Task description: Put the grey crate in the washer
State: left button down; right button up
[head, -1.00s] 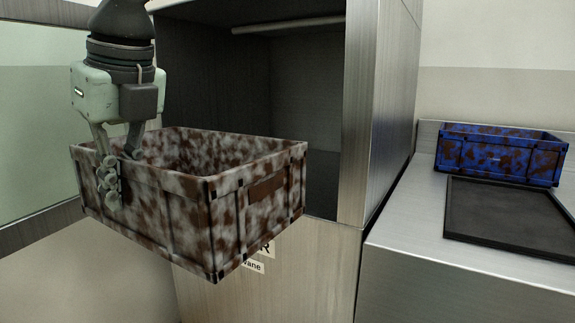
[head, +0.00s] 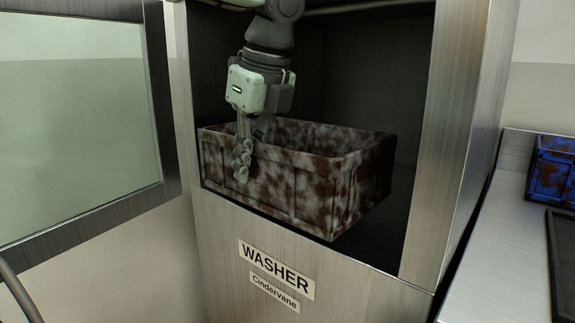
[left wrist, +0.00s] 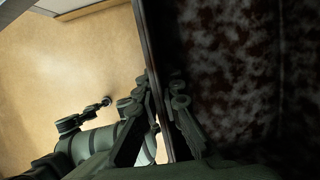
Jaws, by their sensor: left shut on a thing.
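The grey crate (head: 322,192), grey with brown rust-like blotches, is upright at the washer opening, with much of it inside the dark chamber. The washer (head: 330,262) is a steel cabinet with a "WASHER" label and an open front. My left gripper (head: 243,160) is shut on the crate's near wall, towards its left end. In the left wrist view, the fingers (left wrist: 165,105) straddle the rim of the crate (left wrist: 225,65). The crate's underside and its contact with the chamber floor are hidden.
The washer's glass door (head: 80,120) stands open at the left. A steel counter (head: 490,250) at the right holds a blue, rust-blotched crate (head: 553,170) and a dark tray (head: 563,260). The chamber's right post (head: 447,150) stands clear of the crate.

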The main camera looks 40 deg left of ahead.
pick_arm(q)
jog(key=w, duration=0.2)
jog(key=w+p, duration=0.1)
jog(key=w, duration=0.2)
jog(key=w+p, duration=0.1)
jog(key=w, duration=0.2)
jog(key=shift+w+d+r, duration=0.1)
jog(key=shift+w+d, duration=0.1)
jog(key=shift+d, duration=0.15)
notch_tip(320, 180, down, 4)
jog(key=shift+r, duration=0.15)
pick_arm(e)
notch_tip(320, 180, down, 7)
jog(key=s, duration=0.1)
jog(key=shift+s+f, duration=0.15)
jog(key=shift+s, duration=0.2)
pick_arm(q)
jog(key=c, duration=2.1)
grip_release()
jog(key=o, duration=0.4)
pick_arm(e)
jog(key=shift+r, duration=0.25)
jog(key=shift+w+r, duration=0.1)
